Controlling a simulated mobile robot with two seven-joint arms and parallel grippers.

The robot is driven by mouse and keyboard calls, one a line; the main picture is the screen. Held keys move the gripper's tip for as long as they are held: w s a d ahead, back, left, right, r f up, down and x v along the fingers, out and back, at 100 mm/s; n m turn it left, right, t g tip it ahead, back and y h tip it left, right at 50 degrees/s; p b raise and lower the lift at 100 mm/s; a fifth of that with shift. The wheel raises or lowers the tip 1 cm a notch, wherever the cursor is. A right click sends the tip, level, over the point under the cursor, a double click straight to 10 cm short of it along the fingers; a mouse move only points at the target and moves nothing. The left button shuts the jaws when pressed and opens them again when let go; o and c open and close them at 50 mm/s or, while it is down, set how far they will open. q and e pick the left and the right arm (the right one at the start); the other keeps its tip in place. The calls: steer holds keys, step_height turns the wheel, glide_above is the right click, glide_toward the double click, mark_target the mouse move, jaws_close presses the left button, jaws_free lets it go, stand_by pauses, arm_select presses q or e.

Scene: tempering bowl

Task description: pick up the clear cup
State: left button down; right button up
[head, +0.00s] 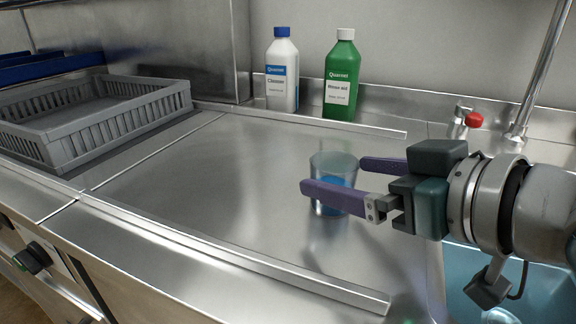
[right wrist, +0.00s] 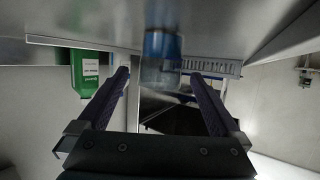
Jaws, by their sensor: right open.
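The clear cup (head: 333,163) stands upright on the metal counter, with blue showing in its lower part. My right gripper (head: 332,175) is open and comes in from the right at about the cup's height. Its near finger crosses in front of the cup, and its far finger points toward the cup's right side. In the right wrist view, which is upside down, the cup (right wrist: 163,45) lies ahead and roughly between the two fingertips (right wrist: 158,73). I cannot tell whether either finger touches it. My left gripper is not in view.
A grey rack (head: 130,116) sits at the left. A white bottle (head: 282,75) and a green bottle (head: 341,80) stand along the back wall. A blue sink basin (head: 540,292) and a red-knobbed tap (head: 473,119) are at the right. The counter left of the cup is clear.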

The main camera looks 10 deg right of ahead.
mark_target(350, 176)
steer(key=x, duration=0.3)
steer(key=shift+w+a, duration=0.1)
steer(key=shift+c, duration=0.2)
steer(key=c, duration=1.4)
